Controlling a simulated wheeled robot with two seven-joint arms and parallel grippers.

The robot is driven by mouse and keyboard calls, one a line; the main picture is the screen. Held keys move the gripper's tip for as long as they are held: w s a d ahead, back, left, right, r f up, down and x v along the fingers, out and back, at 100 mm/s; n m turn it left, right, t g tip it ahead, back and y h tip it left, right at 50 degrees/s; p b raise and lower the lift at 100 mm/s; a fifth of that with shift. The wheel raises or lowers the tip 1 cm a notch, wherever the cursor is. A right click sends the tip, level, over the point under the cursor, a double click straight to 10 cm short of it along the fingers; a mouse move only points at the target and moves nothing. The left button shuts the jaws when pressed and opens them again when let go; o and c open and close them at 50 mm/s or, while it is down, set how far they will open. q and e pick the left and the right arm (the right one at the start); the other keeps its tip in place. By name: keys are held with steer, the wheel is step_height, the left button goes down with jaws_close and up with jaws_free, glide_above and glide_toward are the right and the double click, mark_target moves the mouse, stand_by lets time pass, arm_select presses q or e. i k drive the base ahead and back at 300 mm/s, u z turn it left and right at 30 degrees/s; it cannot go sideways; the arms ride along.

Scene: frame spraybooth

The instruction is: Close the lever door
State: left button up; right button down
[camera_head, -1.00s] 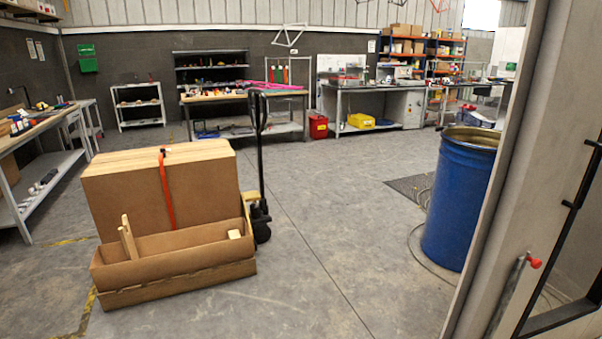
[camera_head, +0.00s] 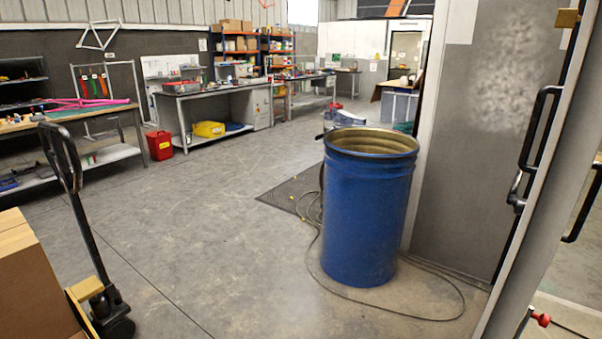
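A tall grey door panel (camera_head: 462,180) with a speckled, cloudy patch stands at the right, behind the blue drum. At its right edge are a black bar handle (camera_head: 540,118) and a small metal lever (camera_head: 516,192). A pale upright post (camera_head: 545,215) slants up in front of that edge and hides part of it. How far the door stands open I cannot tell. Another black handle (camera_head: 583,207) shows right of the post. Neither of my grippers is in view.
A blue drum (camera_head: 367,215) stands on the floor before the panel, with a hose (camera_head: 455,290) looped around it. A pallet jack (camera_head: 85,220) and cardboard box (camera_head: 28,285) are at the left. A red knob (camera_head: 541,320) is low right. The middle floor is clear.

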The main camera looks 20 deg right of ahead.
mark_target(574, 140)
steer(key=z, duration=1.2)
steer(key=i, duration=1.35)
steer(key=z, duration=0.95)
steer(key=k, duration=0.45)
steer(key=u, duration=1.7)
steer(key=i, duration=1.05)
steer(key=z, duration=2.3)
